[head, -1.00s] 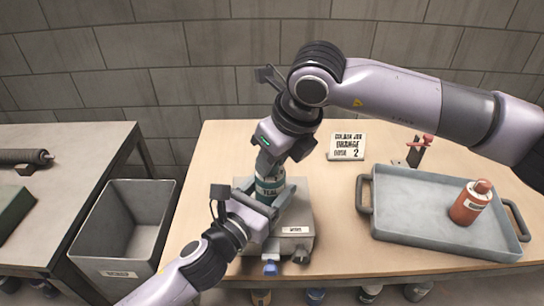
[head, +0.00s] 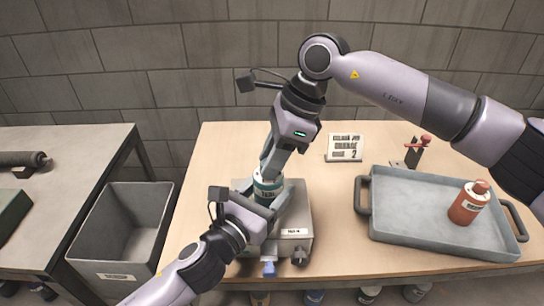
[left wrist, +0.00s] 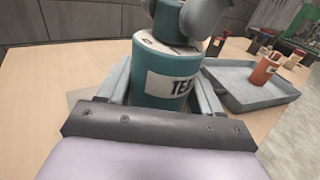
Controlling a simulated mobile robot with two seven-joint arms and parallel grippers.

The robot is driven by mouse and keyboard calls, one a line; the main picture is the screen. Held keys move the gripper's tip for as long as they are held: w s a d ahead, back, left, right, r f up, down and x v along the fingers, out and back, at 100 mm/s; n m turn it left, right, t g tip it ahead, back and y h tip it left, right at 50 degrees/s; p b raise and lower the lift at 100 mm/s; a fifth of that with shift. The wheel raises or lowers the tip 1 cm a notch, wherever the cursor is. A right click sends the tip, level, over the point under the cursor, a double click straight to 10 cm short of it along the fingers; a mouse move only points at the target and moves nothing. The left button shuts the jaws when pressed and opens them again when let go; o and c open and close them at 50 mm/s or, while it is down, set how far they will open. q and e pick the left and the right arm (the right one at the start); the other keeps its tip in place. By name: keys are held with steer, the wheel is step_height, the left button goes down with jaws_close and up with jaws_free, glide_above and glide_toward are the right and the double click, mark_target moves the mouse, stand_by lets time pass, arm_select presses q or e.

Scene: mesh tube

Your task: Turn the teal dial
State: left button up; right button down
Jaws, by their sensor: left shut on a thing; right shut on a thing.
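A teal bottle (head: 268,184) with a white label stands upright on a grey machine (head: 297,221) on the table. In the left wrist view the teal bottle (left wrist: 166,75) is large, its label partly reading "TEA". My left gripper (head: 262,203) is shut around the bottle's body from the front. My right gripper (head: 274,166) comes down from above and is shut on the teal dial (left wrist: 170,22) at the bottle's top. The dial is mostly hidden by the right fingers.
A grey tray (head: 400,230) holding an orange bottle (head: 468,203) is at the right. A grey bin (head: 120,230) stands left of the table.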

steer(key=shift+n+g, duration=0.4)
steer(key=shift+n, duration=0.6)
steer(key=c, duration=0.8)
jaws_free()
steer(key=v, duration=1.2)
steer(key=shift+w+a, duration=0.1)
steer(key=shift+a, duration=0.1)
